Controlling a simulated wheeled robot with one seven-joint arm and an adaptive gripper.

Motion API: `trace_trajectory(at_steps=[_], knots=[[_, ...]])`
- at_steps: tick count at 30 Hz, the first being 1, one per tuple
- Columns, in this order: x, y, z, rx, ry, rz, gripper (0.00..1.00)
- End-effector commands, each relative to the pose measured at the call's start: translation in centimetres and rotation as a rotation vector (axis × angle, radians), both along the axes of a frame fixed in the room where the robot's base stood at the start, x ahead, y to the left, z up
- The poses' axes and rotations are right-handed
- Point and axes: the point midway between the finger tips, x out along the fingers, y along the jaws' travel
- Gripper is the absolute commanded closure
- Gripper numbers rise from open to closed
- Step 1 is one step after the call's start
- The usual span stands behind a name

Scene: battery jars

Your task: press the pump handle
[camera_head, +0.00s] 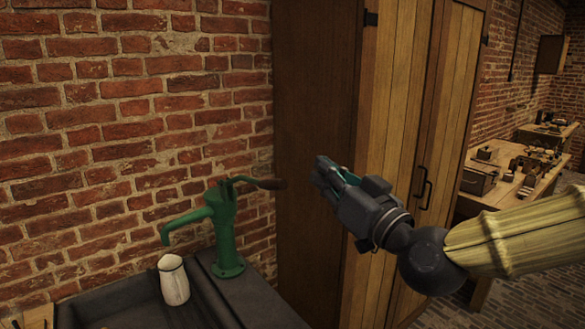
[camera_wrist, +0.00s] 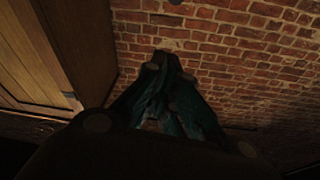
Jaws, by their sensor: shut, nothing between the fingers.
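The green hand pump (camera_head: 226,230) stands upright on the dark counter by the brick wall in the head view. Its spout points left and down. In the wrist view my gripper (camera_wrist: 165,62) shows shut before the brick wall; the pump and handle cannot be made out there.
A white jug (camera_head: 173,280) stands below the spout in a dark sink (camera_head: 110,305). A tall wooden cabinet (camera_head: 312,110) rises close behind my gripper. Workbenches (camera_head: 515,170) with small items are at the far right. The space above the counter is open.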

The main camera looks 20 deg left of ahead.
Motion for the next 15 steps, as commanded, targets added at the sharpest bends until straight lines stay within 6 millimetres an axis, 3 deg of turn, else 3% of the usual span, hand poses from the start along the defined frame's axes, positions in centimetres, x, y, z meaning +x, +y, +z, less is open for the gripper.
trace_trajectory(at_steps=[8, 15], knots=[[0.2, 0.2, 0.0, -0.001, 0.002, 0.000, 1.00], [2.0, 2.3, 0.7, -0.002, 0.004, 0.001, 1.00]])
